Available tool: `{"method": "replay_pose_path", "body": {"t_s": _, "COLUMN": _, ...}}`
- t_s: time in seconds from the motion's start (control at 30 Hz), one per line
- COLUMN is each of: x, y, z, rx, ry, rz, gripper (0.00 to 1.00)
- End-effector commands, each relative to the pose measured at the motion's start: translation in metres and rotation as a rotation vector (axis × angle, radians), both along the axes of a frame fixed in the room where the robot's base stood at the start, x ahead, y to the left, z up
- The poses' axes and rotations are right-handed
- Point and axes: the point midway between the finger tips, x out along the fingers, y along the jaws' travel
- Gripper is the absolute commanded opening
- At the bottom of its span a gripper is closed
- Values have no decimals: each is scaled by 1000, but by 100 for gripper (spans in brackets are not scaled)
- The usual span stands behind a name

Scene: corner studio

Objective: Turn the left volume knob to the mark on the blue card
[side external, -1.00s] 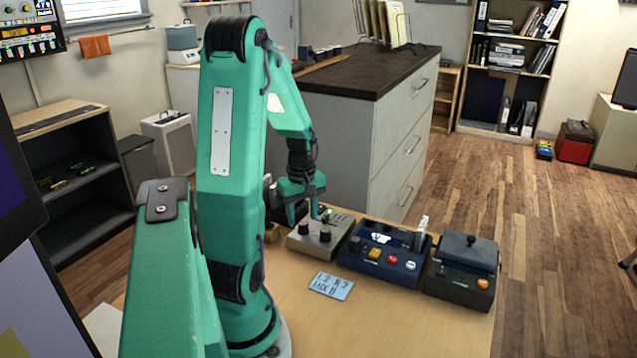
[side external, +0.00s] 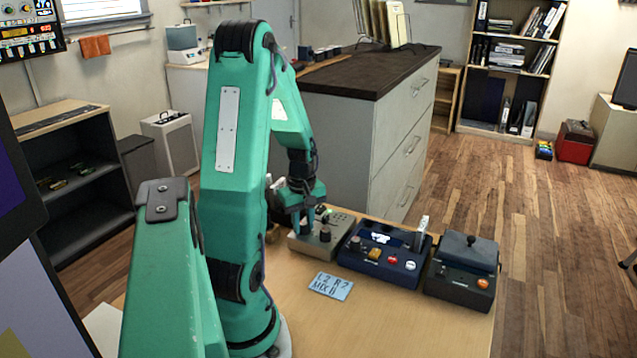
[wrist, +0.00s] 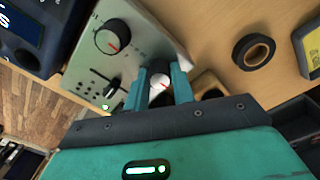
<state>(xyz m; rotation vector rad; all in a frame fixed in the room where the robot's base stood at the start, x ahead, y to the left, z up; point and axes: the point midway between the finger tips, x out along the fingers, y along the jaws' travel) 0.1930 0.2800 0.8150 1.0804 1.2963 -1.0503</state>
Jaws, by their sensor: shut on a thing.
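The grey control box (side external: 322,248) stands on the desk with two dark knobs on its near part. My gripper (side external: 303,231) is low over the box and shut on the left knob; in the wrist view the jaws (wrist: 162,84) stand on either side of this left knob (wrist: 159,78), which has a dark cap with a red line. The right knob (side external: 326,232) stands free; in the wrist view it has a red pointer line (wrist: 113,37). The blue card (side external: 331,286) lies flat in front of the box, its handwriting too small to read surely.
A blue device (side external: 384,268) with coloured buttons stands right of the box, then a dark lidded device (side external: 464,274). In the wrist view a black tape roll (wrist: 254,52) lies beside the box. The desk front (side external: 400,325) is clear.

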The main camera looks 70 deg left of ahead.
Motion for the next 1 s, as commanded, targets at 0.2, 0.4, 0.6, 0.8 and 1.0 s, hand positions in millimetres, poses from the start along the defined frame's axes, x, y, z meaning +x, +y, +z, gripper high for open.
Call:
{"method": "replay_pose_path", "body": {"t_s": 0.2, "x": -1, "y": 0, "z": 0, "rx": -2, "ry": 2, "rz": -23, "gripper": 2}}
{"method": "replay_pose_path", "body": {"t_s": 0.4, "x": -1, "y": 0, "z": 0, "rx": -3, "ry": 4, "rz": -98, "gripper": 2}}
{"method": "replay_pose_path", "body": {"t_s": 0.6, "x": -1, "y": 0, "z": 1, "rx": -3, "ry": 6, "rz": -227, "gripper": 2}}
{"method": "replay_pose_path", "body": {"t_s": 0.8, "x": -1, "y": 1, "z": 1, "rx": -5, "ry": 10, "rz": -380, "gripper": 2}}
{"method": "replay_pose_path", "body": {"t_s": 1.0, "x": -2, "y": 1, "z": 1, "rx": -8, "ry": 12, "rz": -512, "gripper": 2}}
